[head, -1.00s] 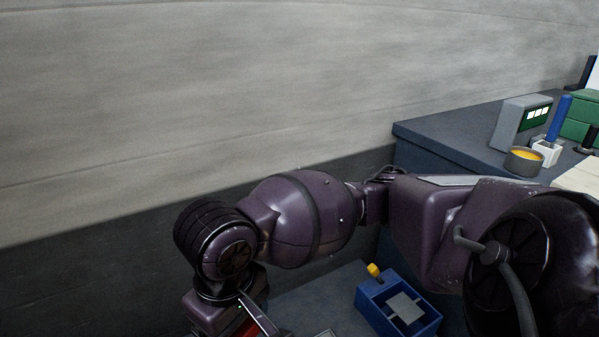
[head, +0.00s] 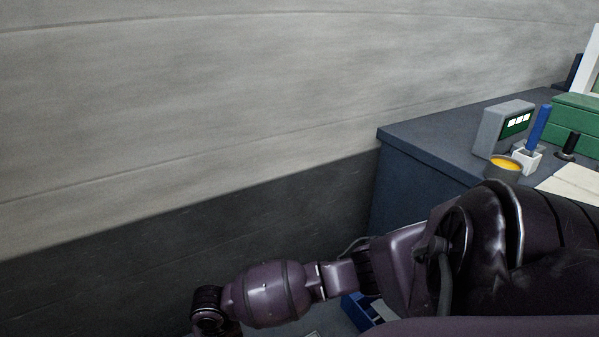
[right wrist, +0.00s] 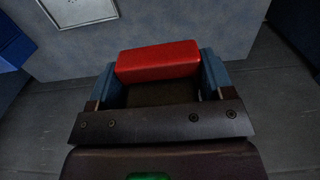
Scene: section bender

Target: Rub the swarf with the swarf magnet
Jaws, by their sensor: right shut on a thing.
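My right gripper (right wrist: 160,74) is shut on a red block in the right wrist view. This red block (right wrist: 158,58), which I take to be the swarf magnet, sits between the two blue fingers. It is held over or near a grey surface; I cannot tell whether it touches it. In the head view only my right arm shows, and its gripper is below the frame. No swarf can be made out in either view. My left gripper is not in view.
A pale framed plate (right wrist: 78,8) lies on the grey surface (right wrist: 150,22). A blue bin (head: 363,313) is partly hidden behind my arm. A bench (head: 440,140) at right carries a grey box (head: 492,128), a yellow-filled cup (head: 503,166) and a green case (head: 578,118).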

